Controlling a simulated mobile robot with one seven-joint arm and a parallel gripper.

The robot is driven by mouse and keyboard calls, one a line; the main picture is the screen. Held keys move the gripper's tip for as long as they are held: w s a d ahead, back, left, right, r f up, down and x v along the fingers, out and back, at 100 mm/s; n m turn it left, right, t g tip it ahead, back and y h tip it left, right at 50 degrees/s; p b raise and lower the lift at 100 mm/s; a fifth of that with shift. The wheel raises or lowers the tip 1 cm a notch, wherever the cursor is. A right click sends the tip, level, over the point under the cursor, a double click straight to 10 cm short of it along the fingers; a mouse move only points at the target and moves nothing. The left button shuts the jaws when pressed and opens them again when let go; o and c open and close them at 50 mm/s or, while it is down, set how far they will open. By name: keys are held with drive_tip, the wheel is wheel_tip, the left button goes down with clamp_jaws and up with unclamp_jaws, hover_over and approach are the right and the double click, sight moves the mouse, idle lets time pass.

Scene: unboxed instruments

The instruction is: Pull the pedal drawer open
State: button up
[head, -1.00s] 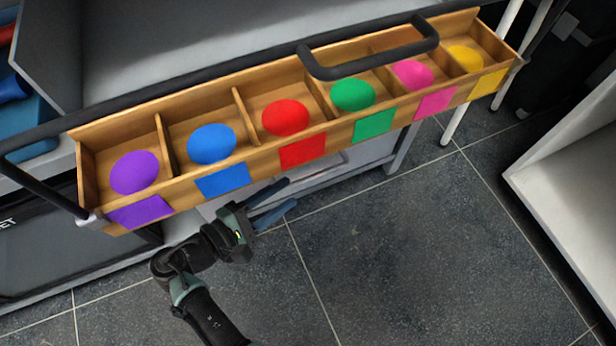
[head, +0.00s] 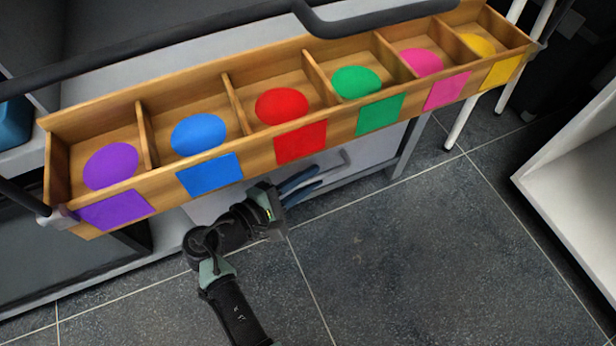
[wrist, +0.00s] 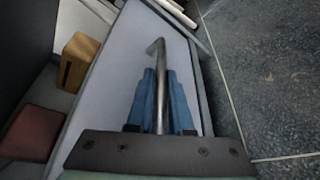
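The drawer front (head: 378,160) is a pale grey panel below the wooden tray. It fills the middle of the wrist view (wrist: 110,85), with a metal bar handle (wrist: 160,62) running down it. The handle's end also shows in the head view (head: 345,158). My gripper (head: 300,183) has blue fingers close together, one on each side of the handle; in the wrist view the bar runs between the fingers (wrist: 160,100). The tray hides much of the drawer from above, and I cannot tell how far out it stands.
The wooden tray (head: 262,138) with coloured discs and matching tags hangs over my gripper. A black rail (head: 195,35) runs behind it. A wooden block (wrist: 76,62) and a reddish thing (wrist: 32,132) lie left of the panel. A white cabinet (head: 575,180) stands right; the floor (head: 420,250) between is clear.

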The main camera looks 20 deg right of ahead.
clamp_jaws()
idle(1.0)
drive_tip(key=shift+s, duration=0.15)
drive_tip(key=s+p, duration=1.6)
drive_tip(key=s, duration=1.1)
drive_tip(key=shift+s+d, duration=0.2)
drive_tip(key=shift+d, duration=0.2)
drive_tip(key=o, duration=0.5)
unclamp_jaws()
drive_tip(key=shift+o, duration=0.2)
